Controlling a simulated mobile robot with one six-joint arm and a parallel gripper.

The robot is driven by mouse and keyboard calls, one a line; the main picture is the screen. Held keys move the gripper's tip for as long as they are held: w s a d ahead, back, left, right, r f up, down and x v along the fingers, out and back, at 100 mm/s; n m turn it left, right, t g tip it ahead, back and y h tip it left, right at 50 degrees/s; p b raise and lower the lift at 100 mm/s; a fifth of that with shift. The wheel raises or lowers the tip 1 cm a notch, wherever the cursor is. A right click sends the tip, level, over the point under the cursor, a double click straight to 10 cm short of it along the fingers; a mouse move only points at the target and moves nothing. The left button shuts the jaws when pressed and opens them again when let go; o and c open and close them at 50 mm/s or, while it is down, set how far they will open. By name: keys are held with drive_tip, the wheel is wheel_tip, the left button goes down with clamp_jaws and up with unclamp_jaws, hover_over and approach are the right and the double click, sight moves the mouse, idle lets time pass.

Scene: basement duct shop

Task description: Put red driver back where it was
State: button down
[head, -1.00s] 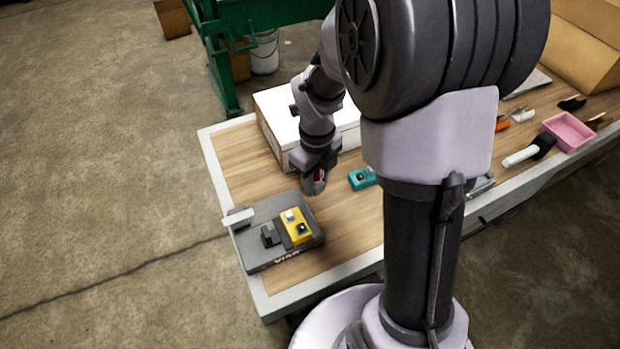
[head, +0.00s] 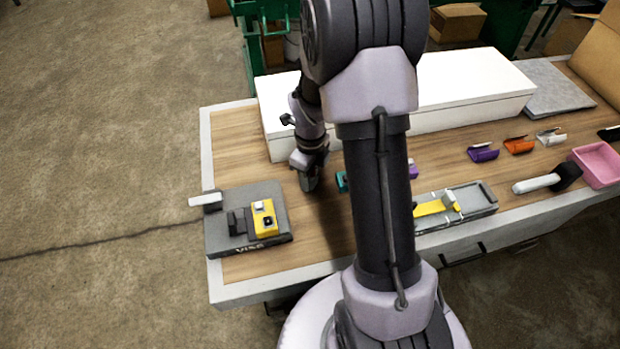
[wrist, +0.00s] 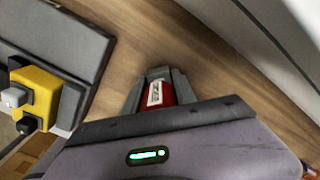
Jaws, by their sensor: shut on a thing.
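My gripper (head: 309,182) is low over the wooden bench top, just right of the grey vise. In the wrist view my gripper (wrist: 153,80) is shut on a red piece with a white label, which I take to be the red driver (wrist: 159,93). Only a short part of it shows between the fingers; the rest is hidden. In the head view the gripper hides it. I cannot tell whether it touches the bench.
The grey vise (head: 220,234) bears a yellow block (head: 264,217). A teal block (head: 341,181) is close right of my gripper. A long white box (head: 470,85) stands behind. Rightward are a grey tray (head: 483,203), colored holders (head: 518,146), a hammer (head: 535,184) and a pink bin (head: 600,160).

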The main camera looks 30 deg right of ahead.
drive_tip(key=c, duration=1.5)
unclamp_jaws()
drive_tip(key=shift+f, duration=0.1)
drive_tip(key=o, duration=0.5)
wheel_tip(320, 180, up, 13)
drive_tip(key=p, duration=0.4)
drive_tip(key=shift+f, duration=0.15)
drive_tip(key=s+a+r+n+t, duration=0.2)
drive_tip(key=s+a+r+n, duration=0.35)
drive_tip(key=r+n, duration=0.25)
drive_tip(key=s+a+r+n+t, duration=0.2)
drive_tip(key=s+a+r+n, duration=0.2)
drive_tip(key=a+r+n, duration=0.3)
drive_tip(key=s+a+r+n, duration=0.1)
drive_tip(key=s+n, duration=0.1)
drive_tip(key=n, duration=0.1)
drive_tip(key=s+a+r+n+t+y, duration=0.1)
drive_tip(key=s+n, duration=0.2)
drive_tip(key=n, duration=0.1)
drive_tip(key=s+a+r+n+y, duration=0.1)
drive_tip(key=s+n, duration=0.1)
drive_tip(key=n, duration=0.2)
drive_tip(key=shift+s+a+r+t, duration=0.2)
drive_tip(key=shift+s+a+t, duration=0.2)
